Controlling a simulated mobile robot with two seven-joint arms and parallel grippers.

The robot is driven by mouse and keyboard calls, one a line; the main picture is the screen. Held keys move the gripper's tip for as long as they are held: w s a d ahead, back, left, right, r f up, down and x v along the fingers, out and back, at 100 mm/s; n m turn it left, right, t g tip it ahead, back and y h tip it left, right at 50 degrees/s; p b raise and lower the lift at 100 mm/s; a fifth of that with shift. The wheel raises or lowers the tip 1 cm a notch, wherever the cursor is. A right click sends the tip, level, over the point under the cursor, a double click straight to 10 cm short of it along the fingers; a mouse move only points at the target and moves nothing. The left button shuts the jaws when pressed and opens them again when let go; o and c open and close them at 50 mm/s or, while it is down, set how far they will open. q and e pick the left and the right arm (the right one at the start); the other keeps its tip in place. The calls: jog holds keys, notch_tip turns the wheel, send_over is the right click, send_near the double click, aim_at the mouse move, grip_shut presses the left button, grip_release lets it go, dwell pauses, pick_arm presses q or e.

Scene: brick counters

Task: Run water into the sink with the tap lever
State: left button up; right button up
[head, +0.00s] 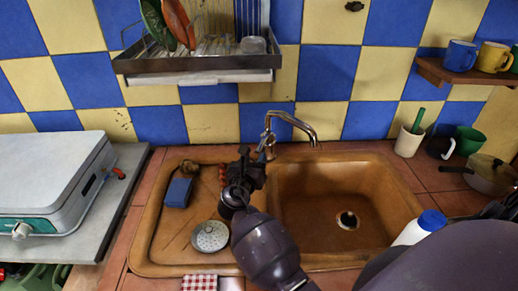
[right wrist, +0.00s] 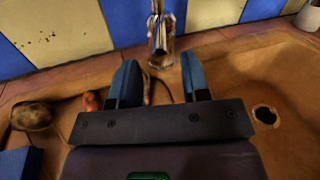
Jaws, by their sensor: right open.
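The chrome tap (head: 290,120) stands at the back edge of the brown sink (head: 400,185), its spout arching right over the basin. The tap lever is not clearly distinguishable; the tap's lower body is close to my gripper in the head view. My right gripper (head: 243,162) is over the divider between drainboard and basin, just in front of the tap and apart from it. In the right wrist view my right gripper (right wrist: 158,82) is open and empty, its two blue fingers pointing toward the tap (right wrist: 161,40). No water shows. My left gripper is not in view.
On the drainboard lie a blue sponge (head: 178,192), a round strainer-like disc (head: 209,236) and a brown lump (head: 189,167). A dish rack (head: 200,78) hangs above left. A white bottle with blue cap (head: 430,222) stands front right. The basin is empty.

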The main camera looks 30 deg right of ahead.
aim_at(259, 147)
jog(key=shift+x, duration=2.7)
grip_shut()
